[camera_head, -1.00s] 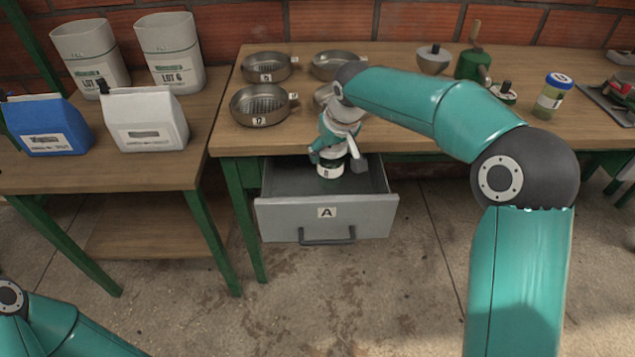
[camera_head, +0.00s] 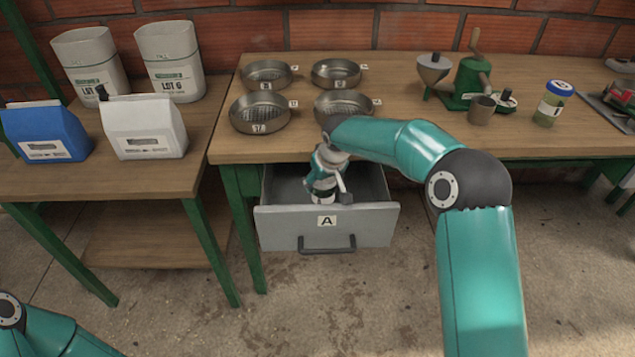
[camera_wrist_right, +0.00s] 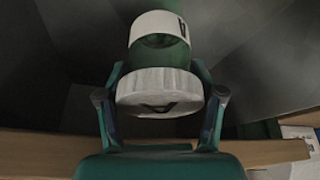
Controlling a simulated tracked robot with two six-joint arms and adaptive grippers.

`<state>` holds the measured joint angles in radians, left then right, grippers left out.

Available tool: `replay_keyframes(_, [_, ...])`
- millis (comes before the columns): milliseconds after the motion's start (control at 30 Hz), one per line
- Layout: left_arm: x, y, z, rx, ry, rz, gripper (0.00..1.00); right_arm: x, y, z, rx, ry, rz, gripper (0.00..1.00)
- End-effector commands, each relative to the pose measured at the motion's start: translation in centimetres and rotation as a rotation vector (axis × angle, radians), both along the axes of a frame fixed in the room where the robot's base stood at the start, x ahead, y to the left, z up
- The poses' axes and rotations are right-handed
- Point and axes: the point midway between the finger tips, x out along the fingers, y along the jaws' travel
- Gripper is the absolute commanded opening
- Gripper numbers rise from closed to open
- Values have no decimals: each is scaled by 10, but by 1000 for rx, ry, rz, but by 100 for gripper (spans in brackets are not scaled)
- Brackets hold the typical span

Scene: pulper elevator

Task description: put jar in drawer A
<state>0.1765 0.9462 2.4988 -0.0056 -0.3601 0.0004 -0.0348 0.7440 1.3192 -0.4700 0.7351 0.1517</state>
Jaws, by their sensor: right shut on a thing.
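Drawer A (camera_head: 327,230) is a grey drawer pulled out under the table, with an "A" label and a handle on its front. My right gripper (camera_head: 325,181) reaches down into it. It is shut on a jar (camera_head: 322,195), which is low inside the drawer behind the front panel. In the right wrist view the jar (camera_wrist_right: 160,48) has a pale lid, dark green glass and a white label, and the fingers of my gripper (camera_wrist_right: 160,92) are on both sides of the lid. I cannot tell whether the jar touches the drawer floor. My left gripper is out of view.
Several metal sieve pans (camera_head: 260,114) stand on the table (camera_head: 400,90) above the drawer. A green grinder (camera_head: 472,84), a small cup (camera_head: 481,110) and a blue-lidded jar (camera_head: 552,104) stand to the right. Bags (camera_head: 143,125) are on the left table.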

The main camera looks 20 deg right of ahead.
Motion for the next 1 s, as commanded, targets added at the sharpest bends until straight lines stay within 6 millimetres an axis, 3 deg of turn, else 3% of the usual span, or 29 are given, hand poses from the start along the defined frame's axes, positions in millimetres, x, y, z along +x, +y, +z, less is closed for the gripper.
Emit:
replay_keyframes(367, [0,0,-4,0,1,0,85,0,0,-6,0,-3,0,22])
replay_keyframes(400, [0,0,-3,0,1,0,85,0,0,-5,0,-2,0,71])
replay_keyframes(533, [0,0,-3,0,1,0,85,0,1,-5,1,-2,0,92])
replay_keyframes(1000, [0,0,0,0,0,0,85,-2,1,4,1,-4,1,92])
